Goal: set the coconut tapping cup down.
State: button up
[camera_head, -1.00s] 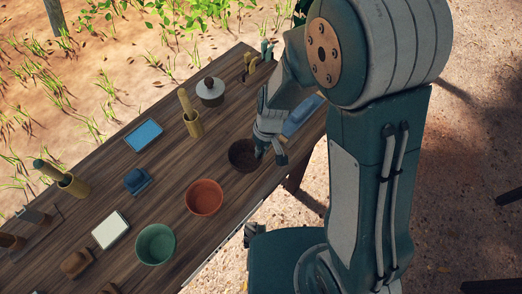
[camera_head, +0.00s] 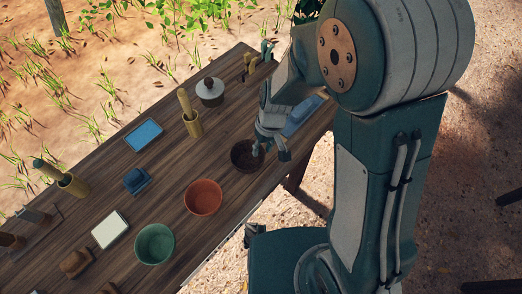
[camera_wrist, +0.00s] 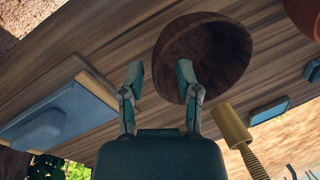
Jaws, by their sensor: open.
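The coconut tapping cup is the dark brown bowl (camera_head: 246,157) near the table's front edge, right of the orange-red cup. It also shows in the wrist view (camera_wrist: 222,50), sitting on the wood. My gripper (camera_head: 270,151) is open at the cup's right side. In the wrist view my gripper (camera_wrist: 160,75) has its fingers spread, with one fingertip at or over the cup's rim and the other outside it. Whether a finger touches the cup I cannot tell.
An orange-red cup (camera_head: 203,197) and a green cup (camera_head: 155,244) stand to the left. A blue block on a tray (camera_wrist: 50,125) lies beside my gripper.

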notch_tip(320, 180, up, 10)
jog(key=w+d, duration=0.1)
jog(key=d, duration=0.1)
jog(key=s+d+r+m+t, duration=0.2)
jog(key=s+d+r+t, duration=0.1)
jog(key=s+d+r, duration=0.2)
jog(key=s+d+r+m+t+h, duration=0.1)
jog(key=s+d+r+m+t, duration=0.2)
jog(key=s+d+r, duration=0.3)
jog(key=d+r+t, duration=0.1)
jog(key=d+r, duration=0.2)
jog(key=r, duration=0.1)
jog(key=shift+r+h, duration=0.25)
jog(key=shift+h, duration=0.05)
